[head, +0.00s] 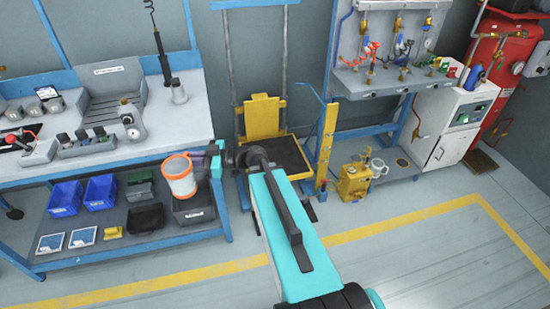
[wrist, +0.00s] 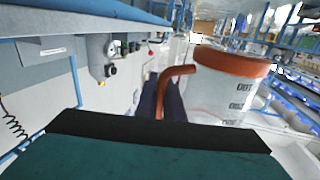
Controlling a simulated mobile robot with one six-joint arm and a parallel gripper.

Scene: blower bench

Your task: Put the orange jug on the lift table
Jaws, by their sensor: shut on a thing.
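The orange jug (head: 180,182) is a pale, see-through vessel with an orange rim. My gripper (head: 204,162) is shut on it and holds it up in front of the left bench. In the wrist view the jug (wrist: 222,92) looks upright, with dark lettering on its wall. Its orange handle lies between the dark fingers of my gripper (wrist: 162,98). The lift table (head: 265,113) is yellow with a dark platform and stands to the right of the jug, against the back wall. My arm hides part of its front. I cannot make it out in the wrist view.
The grey workbench (head: 150,142) carries gauges and tools, with blue bins (head: 101,192) on its lower shelf. A yellow post (head: 326,147) stands right of the lift table. A yellow can (head: 354,183) and a white cabinet (head: 452,125) are farther right. The front floor is mostly clear.

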